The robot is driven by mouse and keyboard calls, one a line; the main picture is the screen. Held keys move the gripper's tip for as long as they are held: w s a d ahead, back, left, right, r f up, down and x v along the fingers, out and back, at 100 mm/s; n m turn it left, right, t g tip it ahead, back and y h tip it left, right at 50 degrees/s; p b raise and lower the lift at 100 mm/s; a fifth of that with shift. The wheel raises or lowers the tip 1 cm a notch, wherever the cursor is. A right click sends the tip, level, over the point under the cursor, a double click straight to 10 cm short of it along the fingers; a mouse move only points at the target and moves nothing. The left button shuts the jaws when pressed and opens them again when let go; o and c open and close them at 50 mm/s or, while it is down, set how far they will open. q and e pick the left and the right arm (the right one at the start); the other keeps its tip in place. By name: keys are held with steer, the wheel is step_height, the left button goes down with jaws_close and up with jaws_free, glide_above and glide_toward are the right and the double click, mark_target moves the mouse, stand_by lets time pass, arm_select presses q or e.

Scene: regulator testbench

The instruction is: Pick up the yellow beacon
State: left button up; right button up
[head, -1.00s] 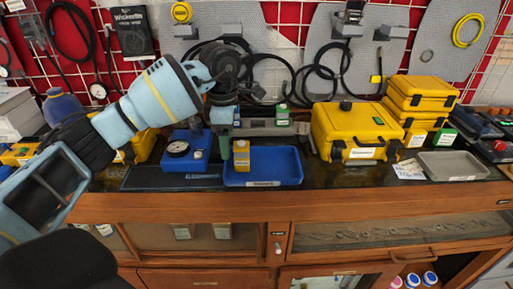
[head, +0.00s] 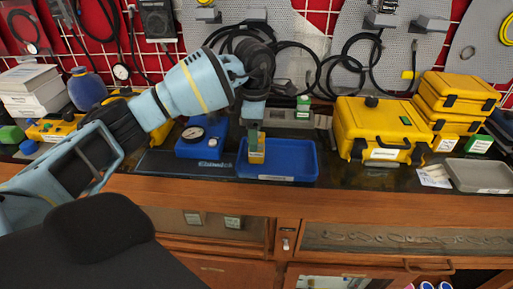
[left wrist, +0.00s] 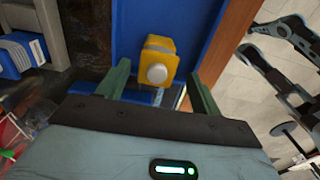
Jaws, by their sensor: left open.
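The yellow beacon (head: 257,155) stands at the left end of a blue tray (head: 300,170) on the bench. In the left wrist view the beacon (left wrist: 160,62) shows a yellow body with a pale round knob facing the camera. My left gripper (head: 254,137) comes down from above at the beacon and hides part of it in the head view. In the left wrist view its two green fingers (left wrist: 159,78) are apart, with the beacon between and just beyond their tips. I cannot tell whether they touch it. My right gripper is not in view.
A blue gauge box (head: 203,140) stands left of the tray. A grey device (head: 290,118) stands behind the blue tray. Cables hang on the back wall.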

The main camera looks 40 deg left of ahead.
arm_select(q)
steer(key=f, duration=0.5)
steer(key=shift+w, duration=0.3)
steer(key=shift+c, duration=0.2)
steer(key=c, duration=1.1)
steer(key=shift+r, duration=0.1)
steer(key=shift+r, duration=0.9)
steer(key=shift+s+d+r, duration=0.25)
steer(key=shift+d+r, duration=0.25)
steer(key=shift+r, duration=0.35)
steer(key=s+d+r, duration=0.1)
steer(key=s+d, duration=0.6)
steer(key=d, duration=0.6)
steer(key=shift+s+r+b, duration=0.2)
steer(key=shift+s+b, duration=0.15)
